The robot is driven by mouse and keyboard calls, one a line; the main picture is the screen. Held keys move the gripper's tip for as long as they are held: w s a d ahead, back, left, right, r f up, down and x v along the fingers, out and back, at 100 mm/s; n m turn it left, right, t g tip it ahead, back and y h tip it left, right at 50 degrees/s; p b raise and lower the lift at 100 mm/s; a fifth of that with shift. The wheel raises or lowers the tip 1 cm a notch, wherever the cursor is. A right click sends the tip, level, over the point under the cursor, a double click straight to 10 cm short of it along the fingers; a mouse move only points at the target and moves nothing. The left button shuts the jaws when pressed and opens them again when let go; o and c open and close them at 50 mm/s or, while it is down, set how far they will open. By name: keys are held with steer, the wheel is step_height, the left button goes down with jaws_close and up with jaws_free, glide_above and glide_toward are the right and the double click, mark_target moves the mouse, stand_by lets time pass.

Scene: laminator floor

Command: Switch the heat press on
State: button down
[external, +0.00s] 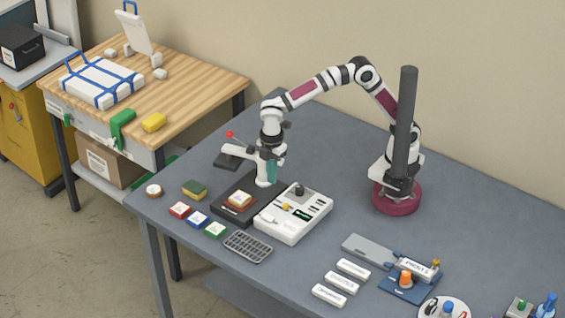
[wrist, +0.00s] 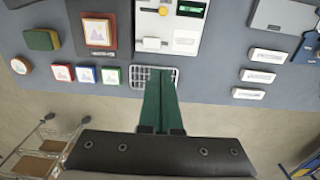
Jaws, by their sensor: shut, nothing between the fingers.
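The heat press has a dark base (external: 224,190) with a framed picture piece (external: 240,200) on it, and a white swing arm (external: 240,151) with a red ball handle (external: 229,134) and black plate swung to the back. Beside the base is a white control box (external: 293,222), also in the wrist view (wrist: 176,32). It carries a dark knob (external: 299,190), a yellow button (wrist: 163,11), a green display (wrist: 191,8) and a white block, perhaps a switch (wrist: 152,43). My gripper (external: 271,180), also in the wrist view (wrist: 161,72), is shut and empty, behind the box.
A grey mesh rack (external: 248,246) lies in front. Red, blue and green framed tiles (external: 198,219), a round coaster (external: 153,190) and a sponge (external: 194,188) are at left. Several white labelled bars (external: 341,282) and a blue fixture (external: 408,285) are at right. The table between box and my base is clear.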

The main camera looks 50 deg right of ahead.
steer(key=shift+s+r, duration=0.15)
steer(key=shift+r, duration=0.7)
steer(key=shift+s+r, duration=0.1)
steer(key=shift+r, duration=0.75)
steer(key=w+d+r+m, duration=0.1)
steer(key=d+r+m, duration=0.1)
steer(key=d+m, duration=0.5)
steer(key=w+d+r+m, duration=0.1)
steer(key=d+m, duration=0.1)
steer(key=d, duration=0.9)
steer(key=s+d+f+m+y, duration=0.1)
steer(key=s+d+f+m, duration=0.1)
steer(key=s+d+m, duration=0.4)
steer(key=s+d+f+m, duration=0.2)
steer(key=s+d+m, duration=0.5)
steer(key=d+m, duration=0.1)
steer(key=shift+d+f+m+y, duration=0.3)
steer(key=shift+d+f+y, duration=0.1)
steer(key=shift+d, duration=0.3)
